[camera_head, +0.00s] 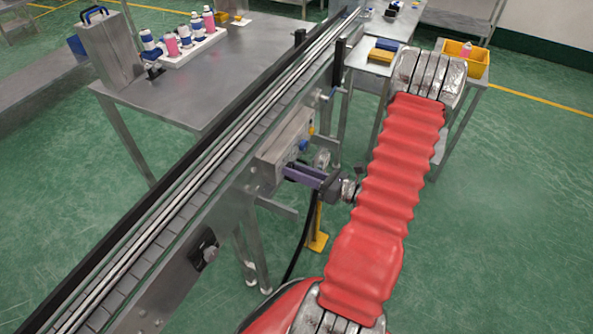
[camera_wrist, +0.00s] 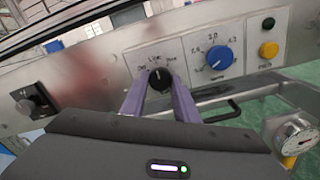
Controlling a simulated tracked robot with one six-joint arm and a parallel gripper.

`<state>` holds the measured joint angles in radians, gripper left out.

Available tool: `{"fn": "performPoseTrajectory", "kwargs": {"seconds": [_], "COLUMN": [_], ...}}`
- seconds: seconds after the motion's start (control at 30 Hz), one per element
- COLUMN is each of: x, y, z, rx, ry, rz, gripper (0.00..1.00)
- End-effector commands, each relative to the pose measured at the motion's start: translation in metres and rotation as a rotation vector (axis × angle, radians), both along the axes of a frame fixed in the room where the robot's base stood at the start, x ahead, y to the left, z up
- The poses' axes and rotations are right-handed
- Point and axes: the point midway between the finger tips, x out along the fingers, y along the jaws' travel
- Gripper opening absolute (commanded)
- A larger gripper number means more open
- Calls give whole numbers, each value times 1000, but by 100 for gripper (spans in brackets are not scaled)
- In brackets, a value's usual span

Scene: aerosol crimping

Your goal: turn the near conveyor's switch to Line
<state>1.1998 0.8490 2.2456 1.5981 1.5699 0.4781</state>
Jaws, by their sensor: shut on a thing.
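The near conveyor's switch, a black round knob (camera_wrist: 159,78), sits on a pale control panel (camera_wrist: 125,52) in the wrist view, below small labels, the middle one reading Line. A light mark on the knob points roughly up, near that label; its exact setting is hard to tell. My gripper (camera_wrist: 158,84) has its purple fingers on either side of the knob, shut on it. In the head view my gripper (camera_head: 290,172) reaches left to the control box (camera_head: 283,150) on the conveyor's side; the knob is hidden there.
A gauge (camera_wrist: 295,138) is at lower right. The conveyor (camera_head: 190,195) runs diagonally; a bench (camera_head: 190,85) with a tray of cans (camera_head: 190,48) stands behind it.

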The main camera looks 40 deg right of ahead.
Motion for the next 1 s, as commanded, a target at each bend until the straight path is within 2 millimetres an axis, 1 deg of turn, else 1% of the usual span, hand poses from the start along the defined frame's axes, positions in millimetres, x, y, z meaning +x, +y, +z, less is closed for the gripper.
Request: {"fn": "performPoseTrajectory", "kwargs": {"seconds": [0.47,0.5,0.73,1.0], "x": [0,0,0,0], "y": [-1,-1,-1,-1], "z": [0,0,0,0], "rx": [16,16,17,18], "ry": [8,8,7,7], "rz": [-4,-4,-3,-2], "gripper": [5,29,46,46]}}
